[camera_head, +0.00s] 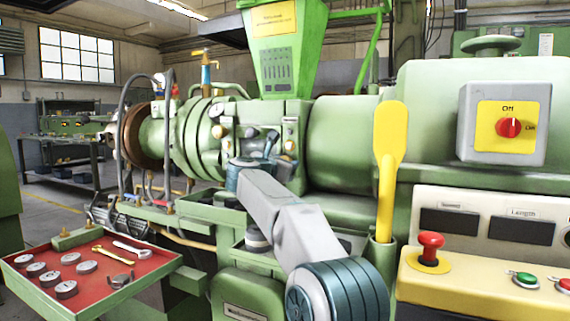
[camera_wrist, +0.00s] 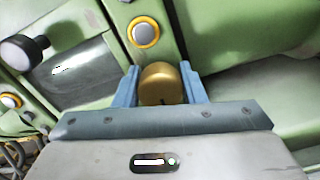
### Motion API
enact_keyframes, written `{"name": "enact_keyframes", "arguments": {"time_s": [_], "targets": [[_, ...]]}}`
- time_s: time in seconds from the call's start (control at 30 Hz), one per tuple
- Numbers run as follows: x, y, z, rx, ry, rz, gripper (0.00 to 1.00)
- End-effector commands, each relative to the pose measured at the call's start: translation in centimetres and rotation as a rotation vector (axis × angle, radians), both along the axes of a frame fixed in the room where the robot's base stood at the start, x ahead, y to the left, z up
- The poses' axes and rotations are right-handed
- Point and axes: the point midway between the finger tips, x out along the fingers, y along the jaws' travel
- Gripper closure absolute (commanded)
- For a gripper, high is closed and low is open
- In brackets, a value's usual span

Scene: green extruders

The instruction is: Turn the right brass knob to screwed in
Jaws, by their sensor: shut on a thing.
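A round brass knob (camera_wrist: 162,84) fills the middle of the wrist view. My gripper (camera_wrist: 161,76) has one blue finger on each side of it and is shut on it. In the head view, my gripper (camera_head: 271,143) reaches the front of the green extruder (camera_head: 340,135), near small knobs and fittings. The held knob cannot be made out clearly there because my gripper and arm cover that area.
A yellow-ringed button (camera_wrist: 145,32) sits just above the knob in the wrist view, and a black knob (camera_wrist: 22,52) stands out at left. A yellow lever (camera_head: 388,160) rises right of my arm. A red tray (camera_head: 95,275) is at lower left.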

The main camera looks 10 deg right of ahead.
Motion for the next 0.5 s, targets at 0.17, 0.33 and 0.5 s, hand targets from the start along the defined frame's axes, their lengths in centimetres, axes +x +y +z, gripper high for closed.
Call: {"name": "enact_keyframes", "arguments": {"time_s": [0.17, 0.33, 0.5], "targets": [[0.04, 0.02, -0.20, 0.003, 0.002, -0.001, 0.52], [0.02, 0.03, -0.12, 0.001, 0.002, 0.000, 0.41], [-0.05, 0.07, -0.05, 0.001, 0.001, 0.000, 0.41]]}}
